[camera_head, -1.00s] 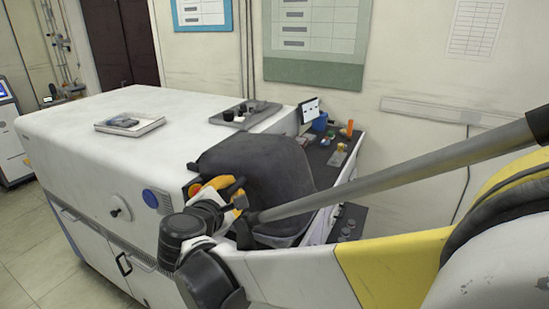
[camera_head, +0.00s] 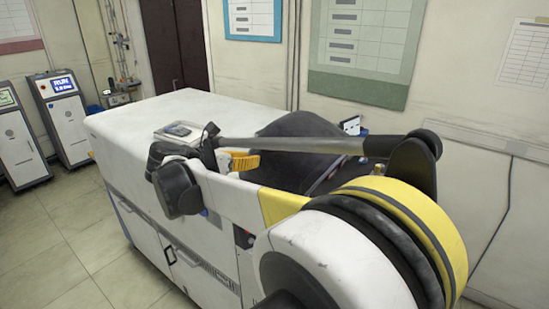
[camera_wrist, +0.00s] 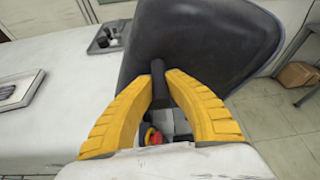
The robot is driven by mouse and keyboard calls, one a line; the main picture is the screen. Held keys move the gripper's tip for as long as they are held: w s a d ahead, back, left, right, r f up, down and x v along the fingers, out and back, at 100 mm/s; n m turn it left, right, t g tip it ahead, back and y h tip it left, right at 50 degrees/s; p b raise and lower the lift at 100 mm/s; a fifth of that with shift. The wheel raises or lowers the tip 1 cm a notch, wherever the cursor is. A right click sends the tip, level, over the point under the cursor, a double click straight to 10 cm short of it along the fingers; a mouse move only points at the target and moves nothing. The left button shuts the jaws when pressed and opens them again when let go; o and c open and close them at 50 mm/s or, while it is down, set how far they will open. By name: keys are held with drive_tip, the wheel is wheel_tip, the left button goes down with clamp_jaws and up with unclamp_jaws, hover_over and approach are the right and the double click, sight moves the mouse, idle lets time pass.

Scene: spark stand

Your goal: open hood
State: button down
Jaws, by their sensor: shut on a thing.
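The dark grey hood (camera_head: 300,130) is on the white spark stand (camera_head: 160,110), partly hidden behind my arm in the head view. In the wrist view the hood (camera_wrist: 200,40) fills the top middle, with a dark bar-like handle (camera_wrist: 158,78) at its lower edge. My gripper (camera_head: 252,160) is at the hood's near left side. In the wrist view the yellow fingers of my gripper (camera_wrist: 160,82) close around the handle, one on each side. A red button (camera_wrist: 152,136) shows between the fingers. How far the hood is tilted is hard to tell.
A tray with a dark item (camera_head: 178,132) lies on the stand's top, close behind my wrist. A grey tray with holders (camera_wrist: 105,38) is left of the hood in the wrist view. Two cabinets with screens (camera_head: 60,110) stand at the far left, with clear floor before them.

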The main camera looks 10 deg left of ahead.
drive_tip(key=a, duration=0.1)
drive_tip(key=w+a+r+n+p, duration=0.1)
drive_tip(key=a, duration=0.1)
drive_tip(key=shift+w+r+h+p, duration=0.15)
drive_tip(key=shift+r+h+p, duration=0.15)
drive_tip(key=shift+h, duration=0.1)
drive_tip(key=shift+w+a+r+n+g+h+p, duration=0.1)
drive_tip(key=shift+w+a+n+g+h+p, duration=0.1)
drive_tip(key=shift+a+n+p, duration=0.15)
drive_tip(key=shift+w+a+r+n+g+h+p, duration=0.15)
drive_tip(key=shift+a+n+h, duration=0.1)
drive_tip(key=shift+a, duration=0.15)
drive_tip(key=shift+f, duration=0.1)
drive_tip(key=c, duration=1.3)
unclamp_jaws()
drive_tip(key=shift+w, duration=0.15)
drive_tip(key=v, duration=1.2)
